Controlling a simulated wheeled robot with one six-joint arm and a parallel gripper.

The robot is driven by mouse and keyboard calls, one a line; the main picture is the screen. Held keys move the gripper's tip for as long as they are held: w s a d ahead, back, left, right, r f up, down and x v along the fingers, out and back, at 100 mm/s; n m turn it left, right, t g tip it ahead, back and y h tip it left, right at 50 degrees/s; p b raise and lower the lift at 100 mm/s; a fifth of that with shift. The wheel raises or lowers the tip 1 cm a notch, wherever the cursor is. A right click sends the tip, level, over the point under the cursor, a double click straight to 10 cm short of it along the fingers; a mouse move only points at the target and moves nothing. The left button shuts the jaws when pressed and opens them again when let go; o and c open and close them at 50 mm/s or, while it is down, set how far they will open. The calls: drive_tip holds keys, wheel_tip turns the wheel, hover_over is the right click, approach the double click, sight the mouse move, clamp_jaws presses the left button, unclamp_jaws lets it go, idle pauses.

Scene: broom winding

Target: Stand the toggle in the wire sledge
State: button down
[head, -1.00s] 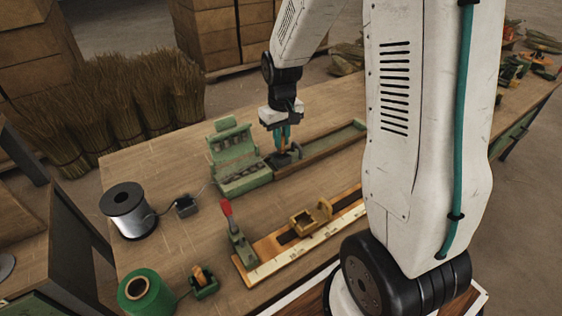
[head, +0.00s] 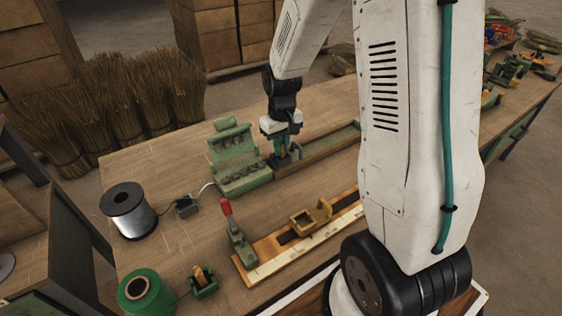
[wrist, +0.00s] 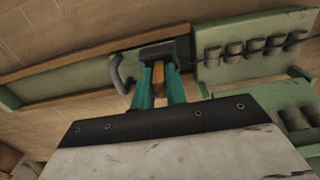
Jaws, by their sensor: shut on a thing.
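My gripper (head: 281,153) is at the near end of the long green track, right beside the green roller unit. In the wrist view its teal fingers (wrist: 159,92) are shut on a wooden piece, the toggle (wrist: 158,78), which is mostly hidden between them. The dark wire sledge (wrist: 165,50) with a grey hooked handle (wrist: 120,78) lies right at the fingertips, on the track. The toggle looks roughly upright. Whether its lower end sits inside the sledge or only against it, I cannot tell.
The roller unit (head: 233,160) adjoins the track (head: 325,146). A wooden fixture with a red-handled clamp (head: 232,228) lies in front.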

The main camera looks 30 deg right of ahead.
drive_tip(key=c, duration=1.3)
unclamp_jaws()
drive_tip(key=shift+c, duration=0.2)
wheel_tip(320, 180, up, 8)
drive_tip(key=shift+f, duration=0.15)
drive_tip(key=s+a+r, duration=0.3)
drive_tip(key=s+r, duration=0.1)
drive_tip(key=s, duration=0.4)
drive_tip(key=s+a+r+t, duration=0.1)
drive_tip(key=s+a+r, duration=0.2)
drive_tip(key=s, duration=0.6)
drive_tip(key=s+a+r, duration=0.3)
drive_tip(key=s+r, duration=0.3)
drive_tip(key=s, duration=0.2)
drive_tip(key=shift+s+a+r, duration=0.2)
drive_tip(key=shift+s+r, duration=0.05)
drive_tip(key=shift+s, duration=0.1)
